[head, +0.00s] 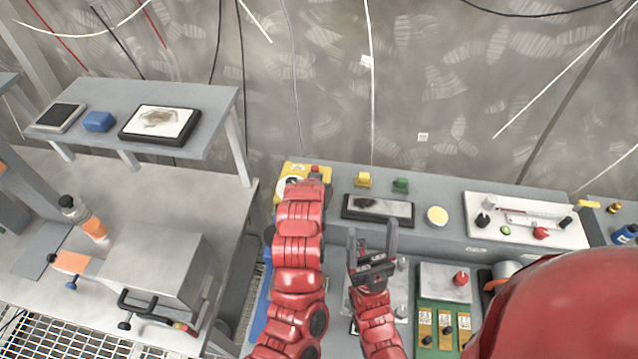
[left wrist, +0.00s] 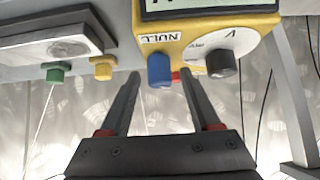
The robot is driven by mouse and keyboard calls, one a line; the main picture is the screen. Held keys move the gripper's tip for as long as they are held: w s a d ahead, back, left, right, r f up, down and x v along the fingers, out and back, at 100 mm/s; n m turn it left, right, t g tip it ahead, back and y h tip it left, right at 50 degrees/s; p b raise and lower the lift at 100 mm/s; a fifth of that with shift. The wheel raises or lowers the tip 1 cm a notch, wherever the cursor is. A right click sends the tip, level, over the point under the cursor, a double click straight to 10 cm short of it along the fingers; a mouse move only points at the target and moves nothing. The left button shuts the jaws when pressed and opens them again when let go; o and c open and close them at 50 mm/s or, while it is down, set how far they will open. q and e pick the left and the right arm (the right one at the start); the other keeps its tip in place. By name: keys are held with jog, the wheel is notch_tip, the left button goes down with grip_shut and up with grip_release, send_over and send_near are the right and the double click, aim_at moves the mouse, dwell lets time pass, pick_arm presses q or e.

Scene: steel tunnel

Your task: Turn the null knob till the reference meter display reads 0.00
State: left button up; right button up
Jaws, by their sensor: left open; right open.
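The yellow meter (head: 296,168) stands on the grey bench, mostly hidden behind my left arm in the head view. In the left wrist view the yellow meter (left wrist: 185,28) appears upside down, with a blue knob (left wrist: 159,70) beside the NULL label (left wrist: 159,38). A black knob (left wrist: 222,64) sits on its white dial. Its display (left wrist: 205,5) is cut off at the top edge and cannot be read. My left gripper (left wrist: 161,75) is open, its fingertips on either side of the blue knob, with no clear contact visible. My right gripper (head: 372,240) is open and empty over the bench.
A yellow button block (head: 363,180), a green one (head: 400,185) and a dark-screened panel (head: 378,208) lie right of the meter. A white tool board (head: 525,218) is further right. A steel table (head: 130,170) with a raised shelf (head: 150,100) stands left.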

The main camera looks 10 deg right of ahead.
pick_arm(q)
jog(key=p+v, duration=0.9)
jog(key=v, duration=0.8)
